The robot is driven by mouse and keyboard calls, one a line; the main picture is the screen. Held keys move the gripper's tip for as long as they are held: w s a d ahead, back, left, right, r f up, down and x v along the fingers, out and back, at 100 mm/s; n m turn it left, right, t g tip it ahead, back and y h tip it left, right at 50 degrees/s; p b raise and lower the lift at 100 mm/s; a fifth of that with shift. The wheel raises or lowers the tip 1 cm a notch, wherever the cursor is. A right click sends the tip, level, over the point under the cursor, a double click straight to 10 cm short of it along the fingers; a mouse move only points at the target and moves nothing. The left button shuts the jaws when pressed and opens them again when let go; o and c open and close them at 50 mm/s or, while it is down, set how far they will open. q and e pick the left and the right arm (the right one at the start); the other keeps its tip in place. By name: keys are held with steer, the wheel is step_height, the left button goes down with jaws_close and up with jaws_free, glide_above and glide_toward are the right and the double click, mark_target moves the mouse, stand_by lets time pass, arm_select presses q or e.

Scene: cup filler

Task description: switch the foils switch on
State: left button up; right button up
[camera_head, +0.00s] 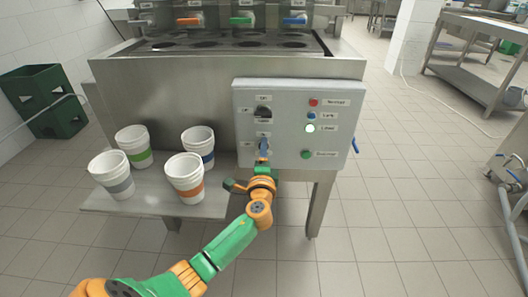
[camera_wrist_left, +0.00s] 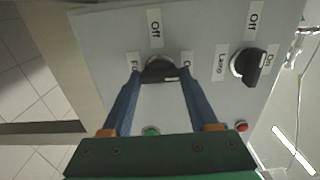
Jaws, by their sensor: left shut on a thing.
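The grey control panel (camera_head: 290,95) is on the front of the steel machine. Its lower switch, the foils switch, is mostly hidden behind my left gripper (camera_head: 264,150) in the head view. In the left wrist view the black knob of the foils switch (camera_wrist_left: 160,70) sits between the blue fingertips of my left gripper (camera_wrist_left: 162,78), which is shut on it. An "Off" label is near it; the label on its right is partly covered by a finger, so I cannot read the knob's setting surely. My right gripper is not in view.
The lamp switch (camera_head: 264,112) sits above, also in the left wrist view (camera_wrist_left: 248,66). A round white light (camera_head: 310,128) glows; a red button (camera_head: 314,102) and a green button (camera_head: 306,154) are on the panel. Several white cups stand on the shelf (camera_head: 215,207) left of my arm.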

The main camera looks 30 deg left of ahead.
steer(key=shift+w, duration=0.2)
arm_select(q)
steer(key=o, duration=1.4)
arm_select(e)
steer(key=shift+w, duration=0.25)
arm_select(q)
steer(key=p+v, duration=0.1)
steer(key=v, duration=0.6)
steer(key=shift+s, duration=0.1)
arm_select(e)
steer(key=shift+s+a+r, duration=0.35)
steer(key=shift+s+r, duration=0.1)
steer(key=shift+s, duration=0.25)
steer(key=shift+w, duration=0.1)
